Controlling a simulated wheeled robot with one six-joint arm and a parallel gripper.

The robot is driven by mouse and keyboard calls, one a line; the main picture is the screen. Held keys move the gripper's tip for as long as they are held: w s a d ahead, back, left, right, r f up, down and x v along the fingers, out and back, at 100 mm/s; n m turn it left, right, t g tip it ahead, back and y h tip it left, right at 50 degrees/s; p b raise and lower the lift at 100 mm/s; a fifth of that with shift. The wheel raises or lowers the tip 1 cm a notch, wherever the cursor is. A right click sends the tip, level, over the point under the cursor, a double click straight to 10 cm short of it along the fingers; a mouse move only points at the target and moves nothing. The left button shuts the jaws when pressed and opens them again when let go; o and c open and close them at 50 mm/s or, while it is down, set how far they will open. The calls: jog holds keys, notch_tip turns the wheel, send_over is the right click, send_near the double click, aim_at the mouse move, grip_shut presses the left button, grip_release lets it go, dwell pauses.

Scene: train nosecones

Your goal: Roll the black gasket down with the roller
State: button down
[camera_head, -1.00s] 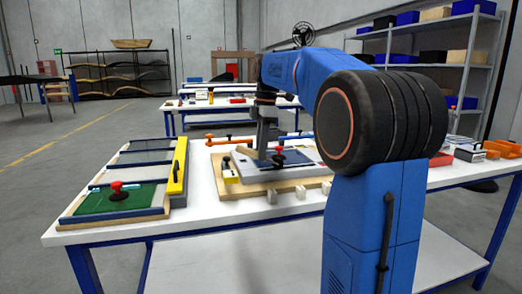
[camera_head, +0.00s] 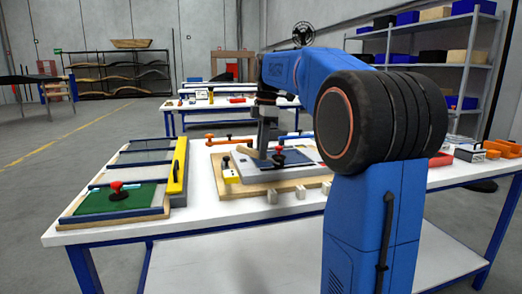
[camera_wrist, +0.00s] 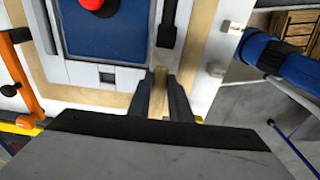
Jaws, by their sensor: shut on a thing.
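My gripper (camera_wrist: 170,97) is shut on a narrow tan piece (camera_wrist: 159,94), seemingly the roller's handle, in the wrist view. The roller's rolling end cannot be made out. A dark blue panel (camera_wrist: 105,35) with a red knob (camera_wrist: 92,3) lies on a pale grey part (camera_wrist: 80,72) beyond the fingers. A black bar (camera_wrist: 167,30) ends just ahead of the fingertips; I cannot tell whether it is the gasket. In the head view my gripper (camera_head: 263,152) points down over the fixture, beside the red knob (camera_head: 279,150). No gasket outline is clear there.
The fixture stands on a tan board (camera_head: 240,192) on the white table. A frame with a green panel (camera_head: 105,200) and a yellow bar (camera_head: 178,166) lie to the left. An orange part (camera_wrist: 22,75) is near the wrist view's left edge.

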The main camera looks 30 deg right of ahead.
aim_at(278, 158)
jog(key=shift+s+d, duration=0.25)
jog(key=shift+d, duration=0.7)
jog(key=shift+f, duration=0.1)
dwell(0.9)
jog(key=shift+s+d, duration=0.15)
jog(key=shift+d, duration=0.35)
jog(key=shift+s+d, duration=0.15)
jog(key=shift+d, duration=0.35)
dwell(0.5)
dwell(1.0)
jog(key=shift+s+d, duration=0.15)
jog(key=shift+d, duration=0.35)
jog(key=shift+s+d, duration=0.15)
jog(key=shift+d, duration=0.35)
dwell(0.5)
dwell(0.9)
jog(key=shift+s+d, duration=0.25)
jog(key=shift+d, duration=0.55)
dwell(0.3)
